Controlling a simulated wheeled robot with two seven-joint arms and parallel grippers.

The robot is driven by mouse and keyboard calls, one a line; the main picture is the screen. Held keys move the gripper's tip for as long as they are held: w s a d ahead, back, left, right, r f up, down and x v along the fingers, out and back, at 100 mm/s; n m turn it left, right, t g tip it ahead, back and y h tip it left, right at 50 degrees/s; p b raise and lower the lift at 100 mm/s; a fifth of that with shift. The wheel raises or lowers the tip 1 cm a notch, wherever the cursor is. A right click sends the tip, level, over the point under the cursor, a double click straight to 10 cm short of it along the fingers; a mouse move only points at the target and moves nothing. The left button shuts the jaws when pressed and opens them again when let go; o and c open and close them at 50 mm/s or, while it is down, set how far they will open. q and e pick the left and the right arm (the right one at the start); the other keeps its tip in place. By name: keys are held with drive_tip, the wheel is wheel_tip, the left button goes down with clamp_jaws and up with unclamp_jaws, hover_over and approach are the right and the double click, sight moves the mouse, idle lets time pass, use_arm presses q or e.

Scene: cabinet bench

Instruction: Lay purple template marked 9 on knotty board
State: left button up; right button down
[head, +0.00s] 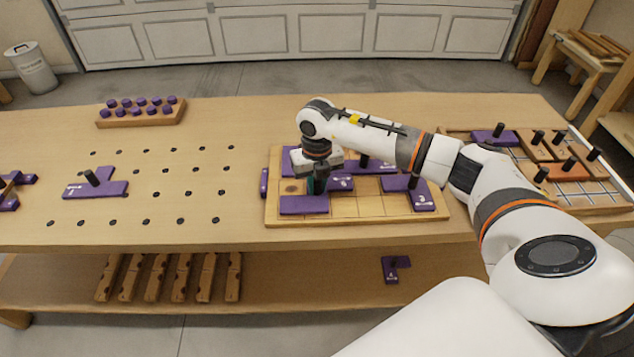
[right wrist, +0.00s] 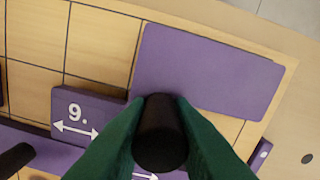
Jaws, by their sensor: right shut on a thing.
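The purple template marked 9 (head: 304,205) is at the left part of the gridded wooden board (head: 374,207). Its white 9 and double arrow show in the right wrist view (right wrist: 85,114). My right gripper (head: 317,185) is shut on its black knob, which also shows in the right wrist view (right wrist: 160,133). The template looks flat over the cells; I cannot tell whether it touches the board. Other purple templates sit at the board's back (head: 375,167) and right end (head: 414,196). My left gripper is not in view.
A purple template with a knob (head: 96,184) lies on the bench among holes at left. A rack of purple knobs (head: 141,110) stands behind. A tray with template pieces (head: 572,171) is at right. Wooden strips (head: 170,277) and a purple piece (head: 395,268) are on the lower shelf.

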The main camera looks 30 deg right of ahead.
drive_tip(key=shift+f, duration=0.35)
drive_tip(key=shift+f+b, duration=0.15)
drive_tip(key=shift+b, duration=0.15)
idle(0.7)
drive_tip(key=c, duration=0.8)
unclamp_jaws()
drive_tip(key=shift+r+p, duration=2.85)
drive_tip(key=shift+r, duration=1.2)
